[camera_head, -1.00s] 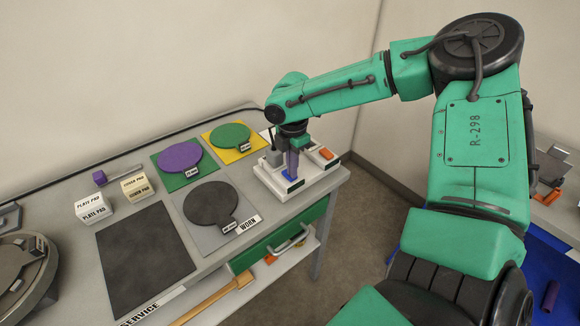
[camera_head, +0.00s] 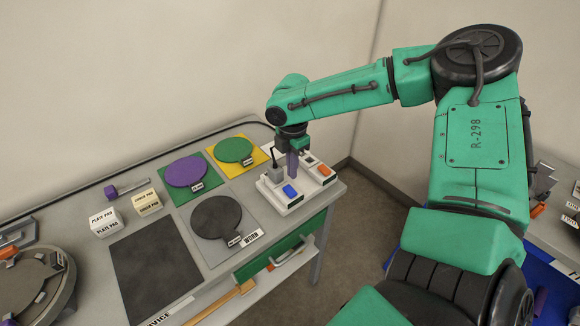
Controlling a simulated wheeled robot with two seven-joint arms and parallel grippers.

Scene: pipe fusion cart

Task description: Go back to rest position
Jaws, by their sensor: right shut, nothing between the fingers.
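My right gripper (camera_head: 293,163) reaches down from the green arm over the white switch box (camera_head: 287,207) at the right end of the cart top. It is shut and empty, its purple-grey fingers close above the box; whether they touch it I cannot tell. The box carries a blue switch (camera_head: 290,191) and an orange switch (camera_head: 324,171). My left gripper is out of view.
The cart top (camera_head: 98,185) holds a purple disc (camera_head: 186,171), a green disc (camera_head: 233,150), a dark disc (camera_head: 216,216), two pad boxes (camera_head: 104,221) and a black mat (camera_head: 155,270). A green drawer (camera_head: 252,267) is below. Open floor lies right of the cart.

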